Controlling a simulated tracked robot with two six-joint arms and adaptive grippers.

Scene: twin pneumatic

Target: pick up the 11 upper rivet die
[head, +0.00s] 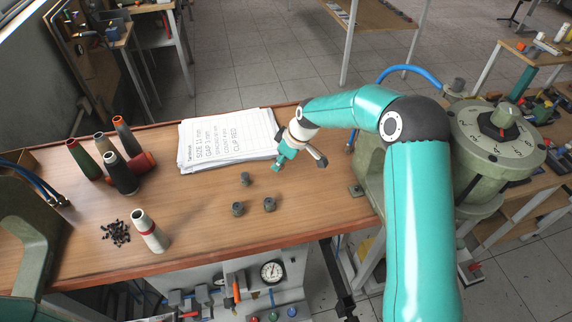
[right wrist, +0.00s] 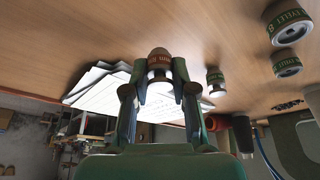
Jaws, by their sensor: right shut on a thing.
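My right gripper (head: 284,158) is over the bench in front of the paper sheets. In the right wrist view its two fingers (right wrist: 158,88) are closed on a small rivet die (right wrist: 158,58) with an orange-brown band. The band's lettering is too small to read. In the head view I cannot make out the held die, and I cannot tell if it touches the bench. Three other grey-green dies stand on the bench: one at the back (head: 245,179), one at front left (head: 238,209) and one at front right (head: 269,205). My left gripper is not in view.
Written sheets (head: 228,138) lie behind the dies. A green machine (head: 500,150) stands right. Bare wood surrounds the dies.

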